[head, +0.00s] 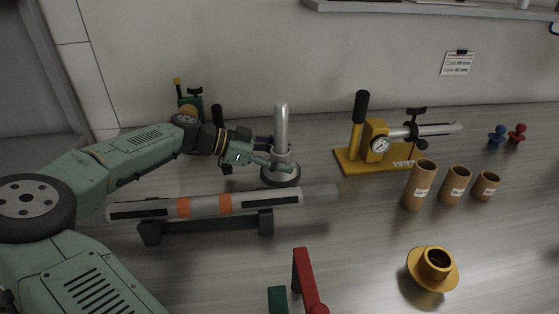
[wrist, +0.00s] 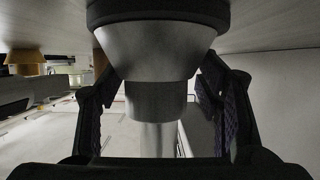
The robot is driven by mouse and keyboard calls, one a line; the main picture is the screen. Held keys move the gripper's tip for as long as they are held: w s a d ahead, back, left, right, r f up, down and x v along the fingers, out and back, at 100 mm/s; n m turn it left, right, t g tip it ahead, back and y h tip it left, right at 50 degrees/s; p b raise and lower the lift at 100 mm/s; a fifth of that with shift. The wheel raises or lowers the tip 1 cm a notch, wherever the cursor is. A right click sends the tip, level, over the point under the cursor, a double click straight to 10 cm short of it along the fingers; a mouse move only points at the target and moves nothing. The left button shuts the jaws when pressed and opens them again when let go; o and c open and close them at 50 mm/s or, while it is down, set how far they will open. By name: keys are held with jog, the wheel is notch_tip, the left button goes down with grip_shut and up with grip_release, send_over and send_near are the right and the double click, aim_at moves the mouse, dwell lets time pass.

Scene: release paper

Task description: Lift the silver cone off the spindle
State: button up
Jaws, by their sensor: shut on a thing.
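The silver cone (head: 282,157) is around the lower part of an upright silver spindle (head: 281,122), just above a dark round base (head: 281,180). My gripper (head: 276,163) reaches it from the left, low on the spindle. In the wrist view, which looks upside down, the cone (wrist: 155,50) fills the upper middle with a black rim at its wide end, and its narrower collar points down along the spindle (wrist: 160,138). The fingers of my gripper (wrist: 160,105) flank the collar on both sides, shut on the cone. The finger contact is partly hidden.
A grey tube with orange bands (head: 205,205) lies on a dark cradle in front of the spindle. A yellow gauge stand (head: 375,150) is to the right, with several brown cylinders (head: 418,185) nearby. A yellow flanged cup (head: 435,265) and a red bracket (head: 303,280) stand in front.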

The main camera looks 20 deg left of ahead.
aim_at(281, 102)
jog(key=shift+s+f, duration=0.1)
jog(key=c, duration=0.4)
jog(key=shift+d+r+p, duration=0.1)
jog(key=shift+r+p, duration=0.55)
jog(key=shift+p, duration=0.05)
grip_shut()
jog(key=shift+r+p, duration=1.9)
jog(key=shift+r, duration=1.05)
jog(key=shift+w+r, duration=0.1)
jog(key=shift+w, duration=0.1)
jog(key=shift+w+a+r, duration=0.1)
jog(key=shift+r, duration=1.65)
jog(key=shift+w+a+r, duration=0.1)
jog(key=shift+r, duration=1.65)
jog(key=shift+r, duration=0.1)
jog(key=shift+r, duration=3.3)
